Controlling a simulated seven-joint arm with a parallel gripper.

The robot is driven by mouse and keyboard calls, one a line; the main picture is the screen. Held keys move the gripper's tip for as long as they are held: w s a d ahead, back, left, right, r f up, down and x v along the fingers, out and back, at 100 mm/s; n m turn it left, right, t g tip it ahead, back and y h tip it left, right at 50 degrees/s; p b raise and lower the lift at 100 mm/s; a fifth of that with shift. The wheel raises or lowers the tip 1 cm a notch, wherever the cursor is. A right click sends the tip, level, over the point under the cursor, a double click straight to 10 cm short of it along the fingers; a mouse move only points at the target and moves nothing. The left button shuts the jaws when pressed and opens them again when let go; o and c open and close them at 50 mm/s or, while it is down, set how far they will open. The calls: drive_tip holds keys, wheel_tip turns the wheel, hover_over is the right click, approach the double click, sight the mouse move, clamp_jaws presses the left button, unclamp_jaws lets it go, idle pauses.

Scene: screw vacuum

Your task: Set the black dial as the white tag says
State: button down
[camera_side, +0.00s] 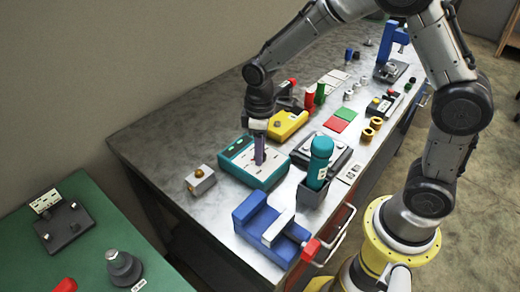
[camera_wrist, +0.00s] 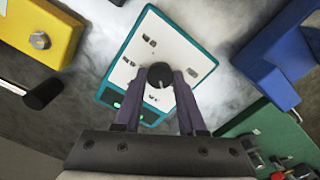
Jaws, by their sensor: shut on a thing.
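The black dial (camera_wrist: 159,75) stands on the white face of a teal-edged box (camera_wrist: 188,62) in the wrist view. It is round, with a light mark on its top. My gripper (camera_wrist: 160,84) has its two purple fingers on either side of the dial, shut on it. In the side view the teal-edged box (camera_side: 240,162) lies on the grey bench, with my gripper (camera_side: 259,160) pointing down onto it. The dial is hidden there. Small dark marks and a green display show on the box face, too small to read. I cannot make out which marking is the white tag.
A yellow box (camera_side: 287,126) lies behind the teal-edged box. A blue vise (camera_side: 265,227) stands in front, and a teal-handled tool in a dark holder (camera_side: 312,190) to the right. A small grey block with a brass knob (camera_side: 200,180) sits left.

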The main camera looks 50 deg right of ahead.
drive_tip(key=m, duration=1.1)
drive_tip(key=shift+r+m, duration=0.1)
drive_tip(key=shift+m, duration=0.3)
drive_tip(key=m, duration=1.2)
drive_tip(key=shift+c, duration=2.4)
unclamp_jaws()
